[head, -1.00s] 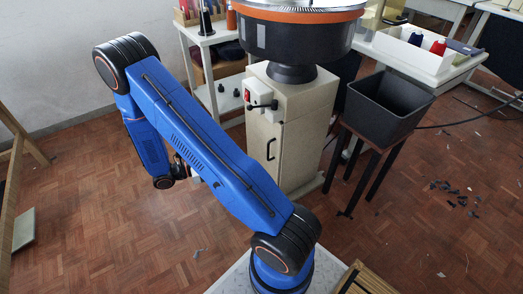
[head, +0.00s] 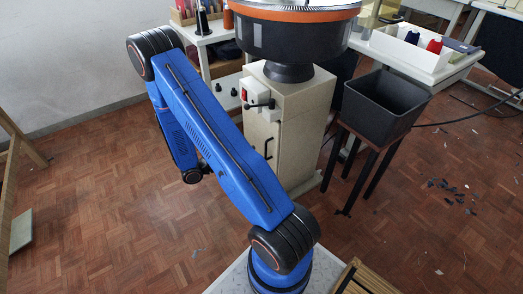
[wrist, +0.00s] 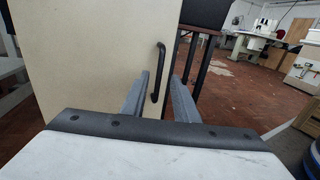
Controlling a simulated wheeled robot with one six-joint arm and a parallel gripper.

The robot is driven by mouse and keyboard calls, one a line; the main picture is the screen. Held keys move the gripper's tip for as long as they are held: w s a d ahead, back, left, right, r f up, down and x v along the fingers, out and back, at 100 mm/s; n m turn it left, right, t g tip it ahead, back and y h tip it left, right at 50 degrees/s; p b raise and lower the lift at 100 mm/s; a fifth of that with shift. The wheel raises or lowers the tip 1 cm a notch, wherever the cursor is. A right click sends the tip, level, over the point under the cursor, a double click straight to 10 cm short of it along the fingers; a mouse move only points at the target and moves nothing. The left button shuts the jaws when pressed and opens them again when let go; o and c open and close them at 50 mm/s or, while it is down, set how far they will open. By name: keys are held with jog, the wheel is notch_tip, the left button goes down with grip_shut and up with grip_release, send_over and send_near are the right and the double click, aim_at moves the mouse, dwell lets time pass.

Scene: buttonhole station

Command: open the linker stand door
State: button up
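The linker stand (head: 309,114) is a cream cabinet under a round machine with an orange band. Its door (head: 258,135) looks shut, with a black vertical bar handle (head: 267,148) on its right side. In the wrist view the door (wrist: 95,60) fills the left half and the handle (wrist: 159,70) stands near its right edge. My gripper (wrist: 157,78) is open, with the handle showing between its two grey fingers. I cannot tell how far the fingertips are from it. In the head view my blue arm hides the gripper and part of the door.
A black bin (head: 385,105) on a dark-legged stool stands close on the right. A white shelf table (head: 222,60) is behind left. The parquet floor in front is mostly clear.

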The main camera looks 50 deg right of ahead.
jog(key=shift+x, duration=2.75)
jog(key=shift+c, duration=0.6)
grip_shut()
